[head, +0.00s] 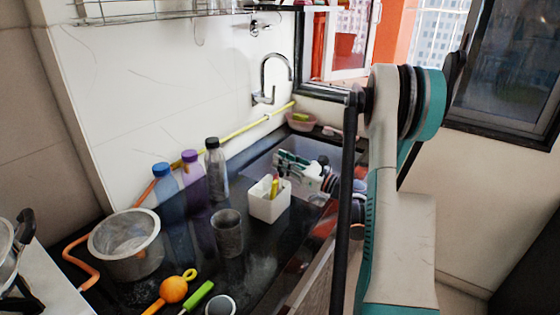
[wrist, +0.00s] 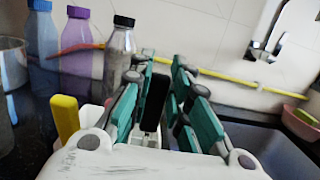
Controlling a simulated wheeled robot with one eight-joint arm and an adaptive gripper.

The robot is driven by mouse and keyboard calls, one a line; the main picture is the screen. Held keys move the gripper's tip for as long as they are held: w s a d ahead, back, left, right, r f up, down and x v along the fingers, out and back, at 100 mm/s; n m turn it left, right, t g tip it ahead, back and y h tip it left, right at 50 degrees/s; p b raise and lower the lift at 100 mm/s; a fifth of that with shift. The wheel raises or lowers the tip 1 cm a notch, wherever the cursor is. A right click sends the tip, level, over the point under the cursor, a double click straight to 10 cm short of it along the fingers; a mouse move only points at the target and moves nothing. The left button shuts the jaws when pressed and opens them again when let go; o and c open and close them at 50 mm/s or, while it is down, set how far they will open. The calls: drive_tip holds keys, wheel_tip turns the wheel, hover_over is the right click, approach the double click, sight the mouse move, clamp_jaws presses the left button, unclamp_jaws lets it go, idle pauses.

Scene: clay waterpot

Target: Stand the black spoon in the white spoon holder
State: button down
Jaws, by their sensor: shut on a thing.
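The white spoon holder (head: 268,206) stands on the dark counter in the head view, with a yellow-handled item (head: 275,187) upright in it. Part of the holder (wrist: 92,118) and the yellow handle (wrist: 65,118) show at the left in the wrist view. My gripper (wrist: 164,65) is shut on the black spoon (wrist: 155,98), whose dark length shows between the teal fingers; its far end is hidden. In the head view my gripper (head: 284,163) is just behind and right of the holder. I cannot tell whether the spoon touches the holder.
Three bottles, blue (head: 169,193), purple (head: 193,178) and clear with a black cap (head: 216,170), stand along the wall. A grey cup (head: 228,233) and a metal pot (head: 125,245) are left of the holder. The sink (wrist: 262,150) lies right of my gripper in the wrist view.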

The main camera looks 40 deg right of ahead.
drive_tip(key=c, duration=1.4)
unclamp_jaws()
drive_tip(key=shift+c, duration=0.2)
drive_tip(key=shift+s, duration=0.1)
drive_tip(key=v, duration=1.1)
drive_tip(key=shift+s, duration=0.4)
drive_tip(key=shift+d, duration=0.15)
